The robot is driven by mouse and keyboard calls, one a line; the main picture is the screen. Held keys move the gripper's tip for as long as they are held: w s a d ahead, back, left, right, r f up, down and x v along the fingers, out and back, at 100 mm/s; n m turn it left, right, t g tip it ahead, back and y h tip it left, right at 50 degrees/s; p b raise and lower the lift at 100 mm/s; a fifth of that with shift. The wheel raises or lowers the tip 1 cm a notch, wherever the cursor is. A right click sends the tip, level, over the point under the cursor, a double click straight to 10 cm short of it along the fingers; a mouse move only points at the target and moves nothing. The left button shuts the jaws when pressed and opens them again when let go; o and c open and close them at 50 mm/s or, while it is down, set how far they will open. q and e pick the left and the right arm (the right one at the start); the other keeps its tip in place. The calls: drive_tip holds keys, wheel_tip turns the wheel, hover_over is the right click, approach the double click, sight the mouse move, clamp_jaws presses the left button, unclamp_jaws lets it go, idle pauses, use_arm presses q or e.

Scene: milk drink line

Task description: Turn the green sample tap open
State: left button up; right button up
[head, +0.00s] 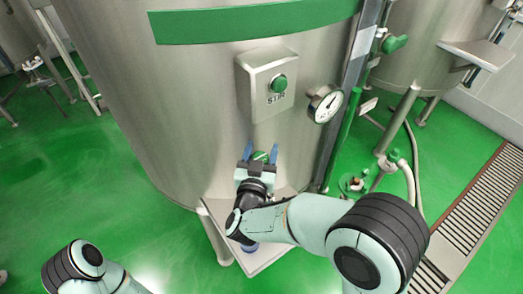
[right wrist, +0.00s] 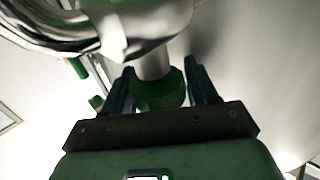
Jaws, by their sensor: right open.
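The green sample tap (head: 261,156) sits low on the front of the big steel tank (head: 190,110). Only a small part of it shows in the head view. In the right wrist view its green knob (right wrist: 160,92) is on a pale stem. My right gripper (head: 260,152) is at the tap, with one blue finger on each side of the knob. In the wrist view the gripper (right wrist: 160,80) is open, and the knob stands between the fingers, seemingly without being clamped. My left gripper is not in view; only part of my left arm shows at lower left.
A grey box with a green STIR button (head: 278,83) and a round gauge (head: 325,104) are above the tap. A steel shelf (head: 270,258) is below, partly hidden by my right arm. Another tank, hoses and a floor grate (head: 470,220) lie to the right.

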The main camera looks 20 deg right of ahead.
drive_tip(key=c, duration=0.7)
